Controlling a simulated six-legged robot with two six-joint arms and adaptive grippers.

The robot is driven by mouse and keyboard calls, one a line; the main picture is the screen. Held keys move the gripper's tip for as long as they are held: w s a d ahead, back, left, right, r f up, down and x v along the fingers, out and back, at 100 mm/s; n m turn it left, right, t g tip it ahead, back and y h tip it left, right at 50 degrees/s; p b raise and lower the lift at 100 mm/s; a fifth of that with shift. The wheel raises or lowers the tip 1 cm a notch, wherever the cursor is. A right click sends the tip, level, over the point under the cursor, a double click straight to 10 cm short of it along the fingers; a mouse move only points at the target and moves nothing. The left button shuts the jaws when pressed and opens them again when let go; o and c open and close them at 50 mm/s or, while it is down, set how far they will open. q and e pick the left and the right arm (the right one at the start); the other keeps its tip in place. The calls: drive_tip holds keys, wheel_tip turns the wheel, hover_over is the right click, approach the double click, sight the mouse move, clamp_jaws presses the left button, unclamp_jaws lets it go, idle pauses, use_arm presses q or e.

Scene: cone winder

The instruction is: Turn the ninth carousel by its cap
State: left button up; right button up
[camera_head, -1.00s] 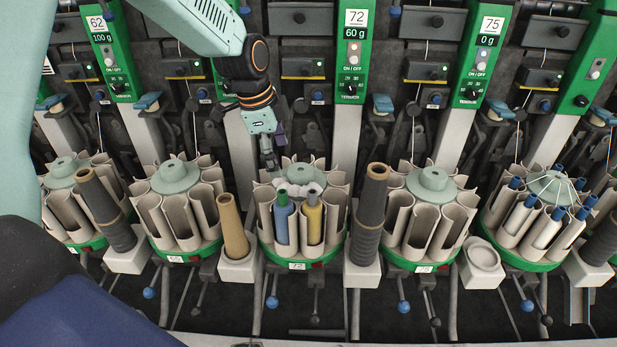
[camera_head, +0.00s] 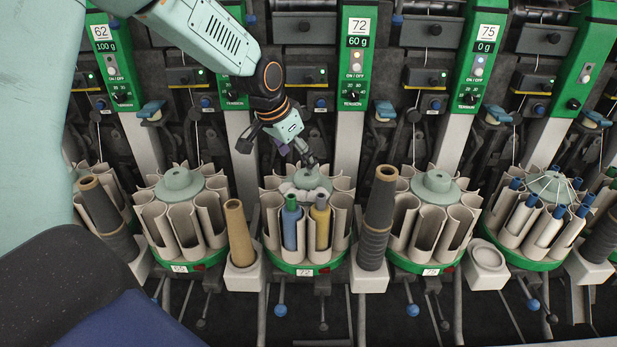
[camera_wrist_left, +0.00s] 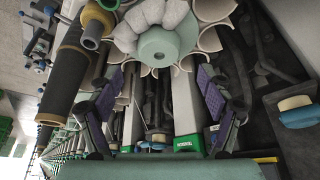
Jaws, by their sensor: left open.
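The carousel labelled 72 (camera_head: 268,222) stands at the centre of the head view, with pale pockets in a green base. Its round grey-green cap (camera_head: 313,178) is on top, with a white lumpy ring partly around it. The cap also shows at the top of the left wrist view (camera_wrist_left: 160,46). A blue bobbin (camera_head: 291,226) and a yellow bobbin (camera_head: 320,226) sit in its front pockets. My left gripper (camera_head: 279,156) is open and empty, its fingers spread behind and just above the cap. It appears not to touch the cap. My right gripper is not in view.
Similar carousels stand to the left (camera_head: 160,222) and right (camera_head: 405,228). A tan cone (camera_head: 238,235) and a tall dark cone (camera_head: 377,220) flank the carousel. Green posts and winder heads (camera_head: 355,65) rise behind it.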

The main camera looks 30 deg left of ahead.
sight(306, 175)
use_arm(q)
drive_tip(key=shift+w+d+f+n, duration=0.1)
drive_tip(key=shift+d+f+n, duration=0.15)
drive_tip(key=shift+n, duration=0.05)
drive_tip(key=x, duration=0.2)
drive_tip(key=b+x, duration=0.1)
drive_tip(key=x, duration=0.1)
drive_tip(key=b+x, duration=0.1)
drive_tip(key=x, duration=0.1)
drive_tip(key=shift+w+a+f, duration=0.1)
drive_tip(key=shift+a+f, duration=0.1)
drive_tip(key=shift+a, duration=0.05)
drive_tip(key=shift+w+d+f, duration=0.2)
drive_tip(key=shift+f, duration=0.2)
drive_tip(key=shift+a, duration=0.1)
drive_tip(key=shift+c, duration=0.4)
drive_tip(key=c, duration=0.5)
clamp_jaws()
